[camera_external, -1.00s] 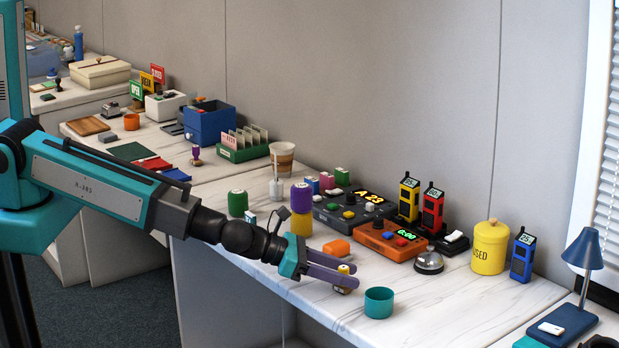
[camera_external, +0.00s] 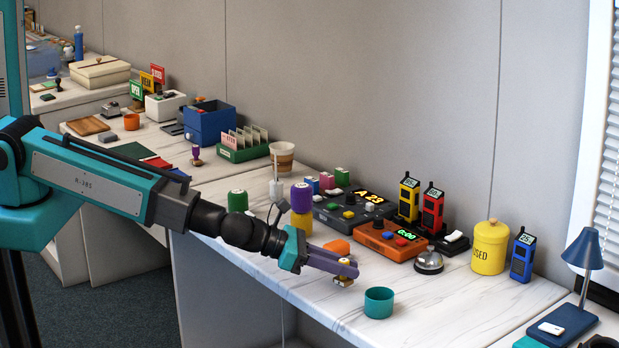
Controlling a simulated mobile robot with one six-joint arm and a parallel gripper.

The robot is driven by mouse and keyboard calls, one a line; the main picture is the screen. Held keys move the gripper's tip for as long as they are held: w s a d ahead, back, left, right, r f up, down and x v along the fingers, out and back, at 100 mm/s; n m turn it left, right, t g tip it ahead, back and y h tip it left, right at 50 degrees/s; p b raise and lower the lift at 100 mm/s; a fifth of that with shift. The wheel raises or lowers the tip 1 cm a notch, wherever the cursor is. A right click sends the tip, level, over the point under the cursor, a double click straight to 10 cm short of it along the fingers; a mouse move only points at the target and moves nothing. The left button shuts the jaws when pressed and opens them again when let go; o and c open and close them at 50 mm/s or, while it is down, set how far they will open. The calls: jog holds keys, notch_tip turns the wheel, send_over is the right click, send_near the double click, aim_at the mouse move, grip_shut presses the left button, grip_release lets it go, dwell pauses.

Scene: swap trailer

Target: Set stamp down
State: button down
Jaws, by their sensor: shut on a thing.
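My gripper (camera_external: 346,270) is low over the front of the white marbled counter (camera_external: 418,311). It is shut on a small stamp (camera_external: 347,262) with a white and yellow top. The lower part of the stamp shows below the purple fingers, and the fingers hide its middle. I cannot tell whether its underside touches the counter. A teal cup (camera_external: 379,302) stands just to the right, apart from the stamp.
An orange block (camera_external: 337,247) lies behind my gripper. An orange keypad box (camera_external: 388,240), a silver bell (camera_external: 429,262) and a yellow canister (camera_external: 489,247) stand farther right. Purple and yellow cylinders (camera_external: 301,199) stand behind my wrist.

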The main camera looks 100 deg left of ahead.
aim_at(344, 260)
notch_tip(344, 260, up, 8)
jog(key=shift+r+p, duration=0.15)
jog(key=shift+p, duration=1.1)
jog(key=shift+r, duration=0.2)
notch_tip(344, 260, up, 10)
jog(key=s+a+f+n+g+y+b, duration=0.1)
jog(key=s+a+n+g+y+b, duration=0.2)
jog(key=a, duration=1.1)
jog(key=s+a+f+n+g+y+b, duration=0.15)
jog(key=s+a+n+y, duration=0.35)
jog(key=a, duration=0.8)
jog(key=s+a+r+n+g+y+b, duration=0.25)
jog(key=s+a+n+g+b, duration=0.5)
jog(key=s+a, duration=1.4)
jog(key=shift+n+g+y, duration=0.25)
jog(key=shift+g, duration=0.45)
jog(key=f+p, duration=0.1)
jog(key=f, duration=0.6)
jog(key=f+p, duration=0.1)
jog(key=f, duration=0.7)
jog(key=shift+w+a, duration=0.1)
jog(key=shift+w, duration=0.1)
